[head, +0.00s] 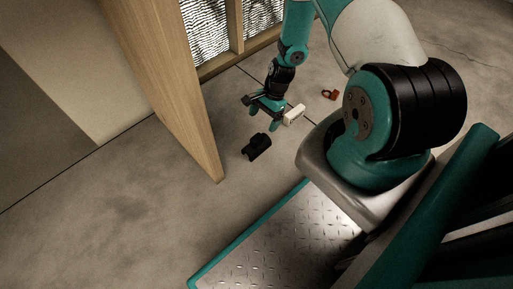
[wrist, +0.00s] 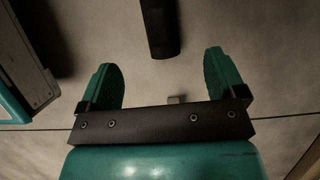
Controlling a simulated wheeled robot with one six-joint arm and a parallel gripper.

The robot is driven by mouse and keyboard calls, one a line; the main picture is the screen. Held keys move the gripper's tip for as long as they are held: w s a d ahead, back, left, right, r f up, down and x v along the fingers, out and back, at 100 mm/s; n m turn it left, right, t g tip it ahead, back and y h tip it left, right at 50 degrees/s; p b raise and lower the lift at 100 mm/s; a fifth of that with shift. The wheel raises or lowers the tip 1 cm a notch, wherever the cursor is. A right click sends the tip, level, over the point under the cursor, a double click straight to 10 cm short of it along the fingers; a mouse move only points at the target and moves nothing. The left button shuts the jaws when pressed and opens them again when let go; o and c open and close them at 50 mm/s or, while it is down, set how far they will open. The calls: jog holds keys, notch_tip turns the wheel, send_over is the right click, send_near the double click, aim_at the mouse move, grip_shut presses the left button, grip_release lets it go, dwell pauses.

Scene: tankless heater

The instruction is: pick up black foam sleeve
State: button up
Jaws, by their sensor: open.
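The black foam sleeve (head: 257,147) lies on the concrete floor, close to the lower end of a wooden board. In the wrist view a black rounded piece, which looks like the sleeve (wrist: 161,28), enters from the top edge, and its far end is cut off. My gripper (head: 263,122) points down above the floor, just behind the sleeve in the head view. In the wrist view my gripper (wrist: 160,62) has its teal fingers wide apart with nothing between them. The sleeve lies ahead of the fingertips, roughly centred between them, and appears apart from both.
A white block (head: 293,115) lies just right of my gripper. A red-orange item (head: 329,94) lies further right. The wooden board (head: 190,100) and a framed wall opening (head: 225,35) bound the left and back. Floor left of the sleeve is clear.

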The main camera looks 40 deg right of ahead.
aim_at(257, 137)
jog(key=b+x, duration=0.2)
jog(key=x, duration=0.3)
jog(key=shift+f, duration=0.3)
jog(key=b+x, duration=0.5)
jog(key=shift+s+a+f, duration=0.1)
jog(key=shift+a, duration=0.2)
jog(key=c, duration=1.2)
